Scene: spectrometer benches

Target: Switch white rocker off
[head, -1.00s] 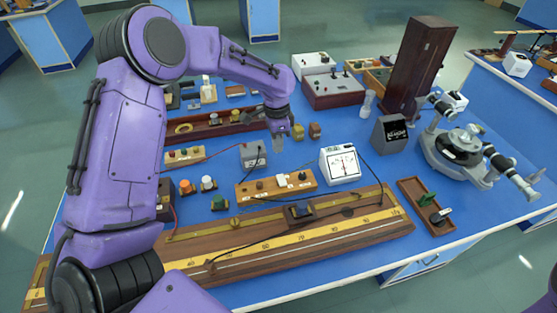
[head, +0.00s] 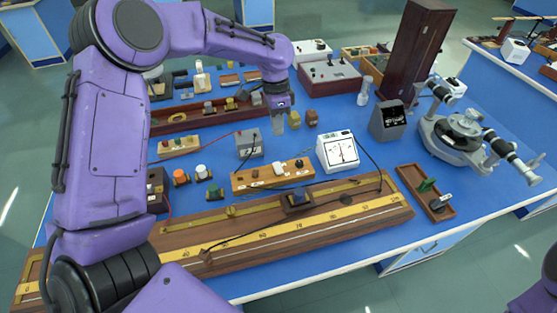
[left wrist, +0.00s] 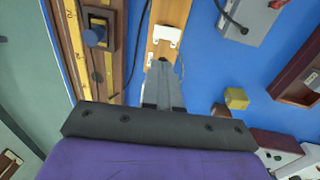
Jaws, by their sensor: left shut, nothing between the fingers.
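The white rocker (head: 279,168) sits on a long wooden block (head: 245,183) near the middle of the bench. It also shows in the left wrist view (left wrist: 167,35), just beyond the fingertips. Which way it is tipped is too small to tell. My left gripper (head: 279,125) is shut and empty. In the head view it hangs above and behind the block, apart from the rocker. In the left wrist view the closed fingers (left wrist: 163,70) point toward the rocker and cover part of the block's end. My right gripper is out of view.
A white meter (head: 337,152) stands right of the block, with dark cables nearby. A grey box (head: 249,143) stands behind it. A long wooden scale board (head: 350,217) lies in front. Small yellow and brown blocks (head: 312,117) stand near my left gripper.

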